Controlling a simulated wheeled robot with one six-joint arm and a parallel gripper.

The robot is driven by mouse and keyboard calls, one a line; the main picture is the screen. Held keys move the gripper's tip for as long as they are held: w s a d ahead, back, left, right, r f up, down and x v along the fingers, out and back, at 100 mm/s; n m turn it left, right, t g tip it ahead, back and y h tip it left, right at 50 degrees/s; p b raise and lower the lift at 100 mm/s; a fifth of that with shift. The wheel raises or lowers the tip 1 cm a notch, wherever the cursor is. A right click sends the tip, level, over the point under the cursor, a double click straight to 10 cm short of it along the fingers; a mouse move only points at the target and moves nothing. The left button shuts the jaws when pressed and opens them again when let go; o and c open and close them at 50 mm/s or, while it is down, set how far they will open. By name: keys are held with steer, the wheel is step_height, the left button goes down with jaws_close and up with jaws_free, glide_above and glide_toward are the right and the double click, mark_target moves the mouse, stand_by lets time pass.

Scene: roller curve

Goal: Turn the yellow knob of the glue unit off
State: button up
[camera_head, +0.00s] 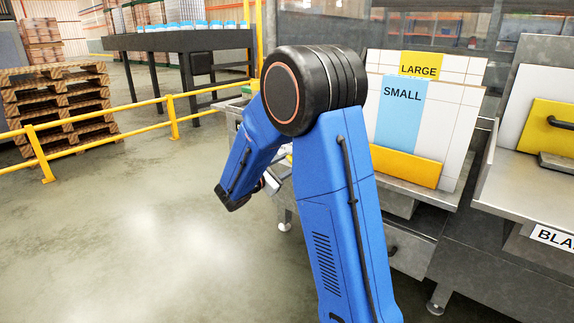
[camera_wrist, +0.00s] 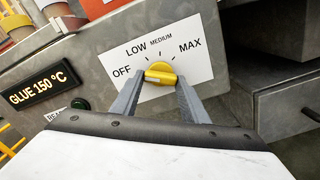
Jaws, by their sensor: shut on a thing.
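The yellow knob (camera_wrist: 160,72) sits on a white dial plate (camera_wrist: 195,38) marked OFF, LOW, MEDIUM and MAX, on the grey front of the glue unit (camera_wrist: 93,62). My gripper (camera_wrist: 160,77) is shut on the knob, one grey finger on its left and one on its right. I cannot tell for sure which mark the knob points to. A black display (camera_wrist: 45,88) to the left reads GLUE 150 °C. In the head view my blue arm hides the knob and most of the gripper.
A dark round button (camera_wrist: 80,103) sits below the display. A grey box-like part (camera_wrist: 285,105) juts out to the right of the dial. In the head view, LARGE and SMALL panels (camera_head: 401,105) stand right of my arm. A yellow rail (camera_head: 100,144) bounds the open floor at left.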

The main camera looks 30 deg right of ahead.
stand_by(0.3)
steer(key=o, duration=1.1)
steer(key=shift+c, duration=0.2)
steer(key=v, duration=1.7)
steer(key=shift+a, duration=0.2)
steer(key=shift+s, duration=0.1)
